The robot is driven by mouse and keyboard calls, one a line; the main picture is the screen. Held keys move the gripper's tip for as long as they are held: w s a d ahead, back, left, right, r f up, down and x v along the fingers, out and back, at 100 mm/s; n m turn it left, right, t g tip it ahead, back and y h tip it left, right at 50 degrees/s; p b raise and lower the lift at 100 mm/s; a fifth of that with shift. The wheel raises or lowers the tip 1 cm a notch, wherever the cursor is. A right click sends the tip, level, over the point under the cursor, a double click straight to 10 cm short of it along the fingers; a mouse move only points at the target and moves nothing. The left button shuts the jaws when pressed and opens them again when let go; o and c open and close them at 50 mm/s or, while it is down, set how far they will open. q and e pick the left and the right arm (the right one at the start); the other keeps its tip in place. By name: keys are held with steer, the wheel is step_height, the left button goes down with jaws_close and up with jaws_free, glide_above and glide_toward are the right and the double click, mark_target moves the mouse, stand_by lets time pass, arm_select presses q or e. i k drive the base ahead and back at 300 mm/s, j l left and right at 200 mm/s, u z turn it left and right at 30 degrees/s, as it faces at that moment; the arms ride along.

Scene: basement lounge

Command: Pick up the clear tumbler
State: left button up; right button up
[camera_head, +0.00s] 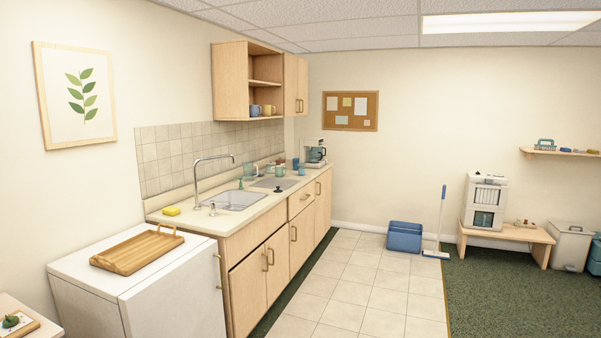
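Several small cups and glasses stand on the far half of the kitchen counter (186,210), beyond the sink. A pale, see-through glass (249,170) stands close to the tiled wall, behind the drain area. A bluish glass (280,171) and another bluish glass (302,171) stand farther along, near a dark blue cup (295,163). They are too small and far off to tell surely which one is the clear tumbler. Neither of my grippers is in view.
A sink (235,200) with a tall faucet, a yellow sponge (171,211) and a coffee maker (316,153) are on the counter. A white appliance (75,263) bearing a wooden tray (125,262) stands at the near left. The tiled floor (345,290) before the cabinets is clear.

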mark_target(300, 165)
steer(key=i+j+u, duration=0.1)
steer(key=i+j, duration=0.2)
steer(key=i, duration=0.25)
steer(key=i+j, duration=0.2)
steer(key=i, duration=0.35)
steer(key=i+j+u, duration=0.15)
steer(key=i, duration=0.4)
steer(key=i+j, duration=0.25)
steer(key=i, duration=0.35)
steer(key=i+j+u, duration=0.15)
steer(key=i, duration=0.4)
steer(key=i+l+z, duration=0.55)
steer(key=i+z, duration=0.3)
steer(key=i+l+z, duration=0.1)
steer(key=i, duration=0.65)
steer(key=i+l+z, duration=0.1)
steer(key=i, duration=0.6)
steer(key=l, duration=0.1)
